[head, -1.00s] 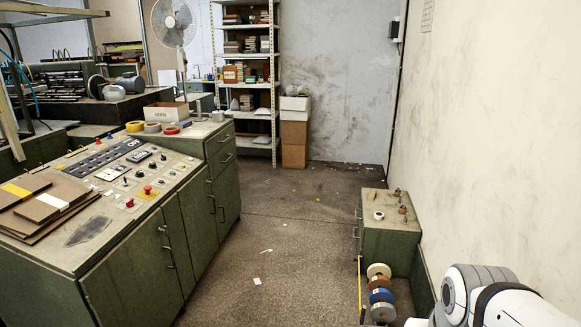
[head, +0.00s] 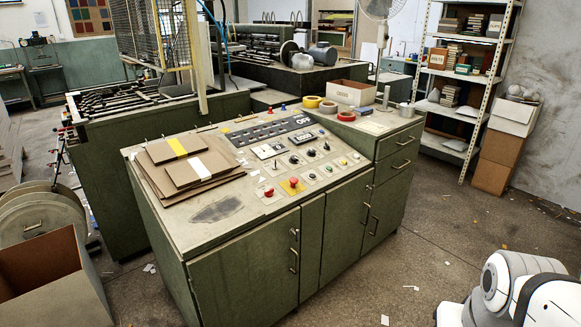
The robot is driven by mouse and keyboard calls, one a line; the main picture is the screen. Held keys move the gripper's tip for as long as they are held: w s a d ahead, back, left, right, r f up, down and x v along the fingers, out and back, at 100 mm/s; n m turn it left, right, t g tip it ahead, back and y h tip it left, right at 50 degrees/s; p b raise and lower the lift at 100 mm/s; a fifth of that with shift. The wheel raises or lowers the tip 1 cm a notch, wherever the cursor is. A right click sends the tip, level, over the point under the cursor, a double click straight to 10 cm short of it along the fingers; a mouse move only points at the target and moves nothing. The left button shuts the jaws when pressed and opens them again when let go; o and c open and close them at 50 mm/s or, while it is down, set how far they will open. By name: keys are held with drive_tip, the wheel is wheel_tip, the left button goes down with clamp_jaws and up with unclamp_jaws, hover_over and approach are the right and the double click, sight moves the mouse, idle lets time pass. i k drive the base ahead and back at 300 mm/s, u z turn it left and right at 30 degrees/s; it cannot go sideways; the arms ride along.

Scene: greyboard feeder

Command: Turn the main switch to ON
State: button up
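The green control console (head: 245,252) stands in the middle of the head view, with its sloped top facing me. Its top carries a dark strip with a row of small controls (head: 270,133), several black knobs (head: 311,154), a red mushroom button on a yellow plate (head: 293,182) and another red button (head: 268,191). Which control is the main switch, and how it is set, is too small to tell. My white arm shows at the lower right, apart from the console. My gripper is not in view.
Brown boards (head: 185,164) lie on the console's left part. Tape rolls (head: 328,107) and an open carton (head: 351,92) sit at its right end. A cardboard box (head: 45,283) stands on the floor at lower left. The floor (head: 410,262) right of the console is mostly clear.

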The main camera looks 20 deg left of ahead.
sight(268, 194)
drive_tip(key=u, duration=0.6)
drive_tip(key=i, duration=1.6)
drive_tip(key=u, duration=0.65)
drive_tip(key=k, duration=0.8)
drive_tip(key=u, duration=0.2)
drive_tip(key=i, duration=0.85)
drive_tip(key=z, duration=0.1)
